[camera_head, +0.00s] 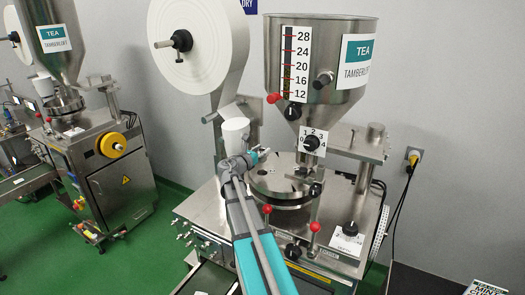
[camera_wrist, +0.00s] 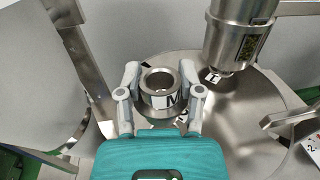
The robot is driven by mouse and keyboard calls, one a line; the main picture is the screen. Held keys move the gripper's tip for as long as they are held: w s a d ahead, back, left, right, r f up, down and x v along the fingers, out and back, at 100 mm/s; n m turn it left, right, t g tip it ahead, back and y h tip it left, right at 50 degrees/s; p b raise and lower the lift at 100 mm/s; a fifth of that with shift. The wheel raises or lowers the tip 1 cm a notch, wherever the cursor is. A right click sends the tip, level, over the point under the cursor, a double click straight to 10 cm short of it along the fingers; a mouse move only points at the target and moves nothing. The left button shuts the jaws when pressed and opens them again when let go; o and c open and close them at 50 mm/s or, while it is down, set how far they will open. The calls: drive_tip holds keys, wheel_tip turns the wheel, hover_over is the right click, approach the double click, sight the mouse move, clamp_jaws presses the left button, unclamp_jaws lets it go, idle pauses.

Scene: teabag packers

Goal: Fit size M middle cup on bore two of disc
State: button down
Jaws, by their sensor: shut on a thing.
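My gripper (camera_wrist: 159,88) is shut on a short, hollow metal cup (camera_wrist: 159,102) in the wrist view. The cup is upright, its round opening facing the camera, with a partly readable dark letter on a white label on its front. The metal disc (camera_wrist: 245,120) lies below and to the right of the cup in the wrist view. In the head view my gripper (camera_head: 262,154) is at the back left edge of the disc (camera_head: 278,182), where the cup is too small to tell. Small labels show on the disc, but I cannot tell which bore is which.
A steel tea hopper (camera_head: 318,60) stands above the disc, its spout (camera_wrist: 238,40) close right of my gripper. A white paper roll (camera_head: 197,45) and a white tube (camera_head: 236,135) are on the left. A second machine (camera_head: 95,150) stands farther left.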

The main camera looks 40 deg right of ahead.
sight(262, 160)
drive_tip(key=shift+f+b, duration=1.95)
drive_tip(key=shift+f, duration=0.25)
drive_tip(key=shift+f+b, duration=1.05)
idle(0.5)
drive_tip(key=shift+c, duration=0.8)
unclamp_jaws()
drive_tip(key=shift+s+a, duration=0.1)
drive_tip(key=v, duration=1.1)
drive_tip(key=shift+a, duration=0.4)
drive_tip(key=shift+s, duration=0.15)
